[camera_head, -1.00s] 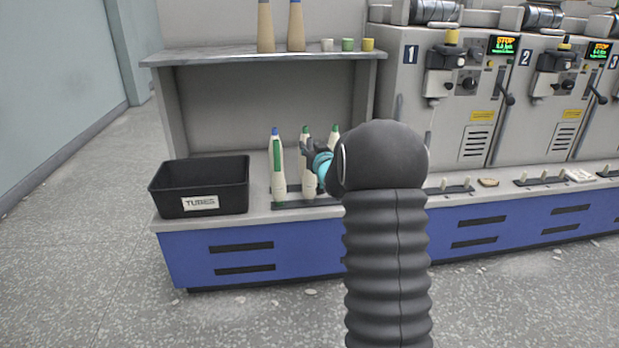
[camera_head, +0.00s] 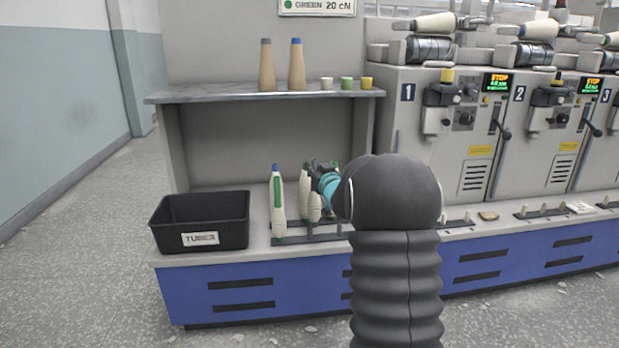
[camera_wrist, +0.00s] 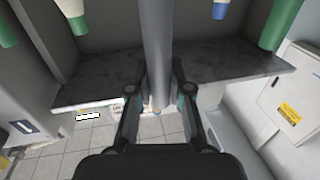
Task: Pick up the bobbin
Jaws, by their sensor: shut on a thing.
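My gripper (camera_head: 316,176) is shut on a pale bobbin (camera_head: 315,208) above the dark peg rack (camera_head: 290,240). The bobbin's lower end appears clear of the rack; its upper part is hidden by my gripper. In the wrist view my two fingers (camera_wrist: 160,90) close on a long grey cylinder, the held bobbin (camera_wrist: 157,45). A cream bobbin with a blue tip and green band (camera_head: 277,205) stands upright at left on the rack. Another pale bobbin (camera_head: 304,190) stands just behind the held one. A green tip shows further right, mostly hidden by my arm.
A black bin labelled TUBES (camera_head: 200,222) stands left on the counter. A shelf (camera_head: 250,94) overhangs the rack, carrying two tan cones and several small cups. Grey winding machines (camera_head: 470,130) stand at right. The counter between bin and rack is narrow.

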